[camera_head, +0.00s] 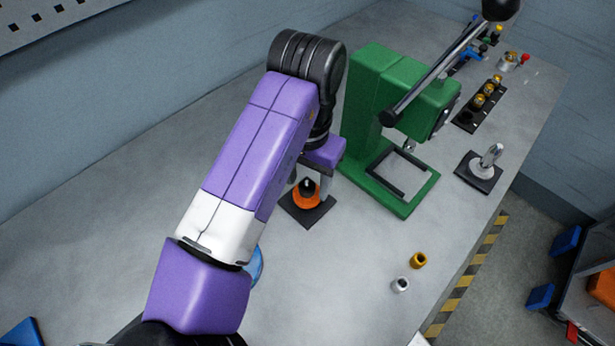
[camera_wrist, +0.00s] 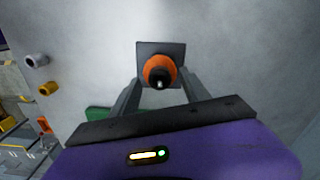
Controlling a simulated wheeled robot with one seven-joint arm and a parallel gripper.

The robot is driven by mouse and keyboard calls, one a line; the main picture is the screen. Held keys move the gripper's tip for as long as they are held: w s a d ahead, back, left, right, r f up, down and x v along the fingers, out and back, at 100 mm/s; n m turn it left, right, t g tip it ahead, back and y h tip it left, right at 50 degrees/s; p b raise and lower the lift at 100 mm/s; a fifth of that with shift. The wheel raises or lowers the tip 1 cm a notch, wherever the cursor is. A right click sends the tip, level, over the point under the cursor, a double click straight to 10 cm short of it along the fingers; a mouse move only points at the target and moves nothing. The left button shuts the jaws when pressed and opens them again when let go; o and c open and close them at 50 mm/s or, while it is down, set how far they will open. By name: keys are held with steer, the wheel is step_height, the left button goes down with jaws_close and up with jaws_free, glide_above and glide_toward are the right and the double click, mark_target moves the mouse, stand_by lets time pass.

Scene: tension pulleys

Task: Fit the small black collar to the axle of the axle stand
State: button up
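The axle stand has a dark square base plate (camera_head: 318,214) on the grey bench below my gripper. An orange round part (camera_head: 306,197) sits on it, with a small black piece (camera_head: 307,185) on top that looks like the collar. The wrist view shows the plate (camera_wrist: 147,48), the orange part (camera_wrist: 149,69) and the black piece (camera_wrist: 160,72) with a pale tip at its middle. My gripper (camera_wrist: 160,88) is open, its fingers apart on either side of the orange part. I see nothing held. How far down the black piece sits is unclear.
A green press (camera_head: 372,105) with a long lever stands close right of my gripper. A gold ring (camera_head: 418,260) and a silver ring (camera_head: 401,285) lie near the striped edge. A chrome part (camera_head: 490,156) on a plate and a black tray (camera_head: 468,122) stand farther right.

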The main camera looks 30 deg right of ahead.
steer(key=shift+r, duration=3.9)
steer(key=shift+s, duration=0.1)
